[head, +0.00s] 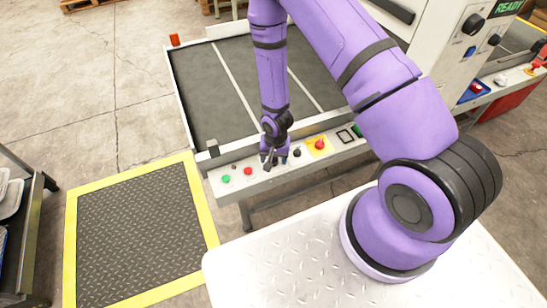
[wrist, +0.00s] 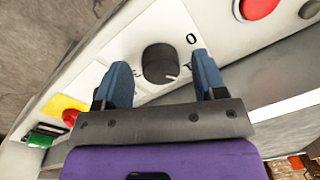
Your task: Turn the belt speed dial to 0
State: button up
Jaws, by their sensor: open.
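The belt speed dial (wrist: 160,63) is a round black knob on the white control panel (wrist: 110,60). Its pale pointer mark faces down and right in the wrist view, away from the printed 0 (wrist: 191,39) at its upper right. My gripper (wrist: 162,72) is open, its two blue fingers to either side of the dial in that view. I cannot tell whether they touch it. In the head view my gripper (head: 273,160) is over the panel's front strip. A dark knob (head: 297,152) shows just right of it there; I cannot tell if this is the same dial.
A red stop button on yellow (head: 319,145) sits to the right on the panel. A green button (head: 226,179) and a red button (head: 248,171) sit to the left. The conveyor belt (head: 205,90) lies behind. A yellow-edged floor mat (head: 140,230) is at the front left.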

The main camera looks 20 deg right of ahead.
jog(key=shift+f, duration=0.1)
jog(key=shift+c, duration=0.2)
jog(key=c, duration=0.9)
jog(key=shift+n, duration=0.3)
jog(key=n, duration=0.5)
jog(key=shift+w, duration=0.1)
jog(key=n, duration=0.6)
jog(key=shift+g, duration=0.3)
jog(key=shift+n, duration=0.3)
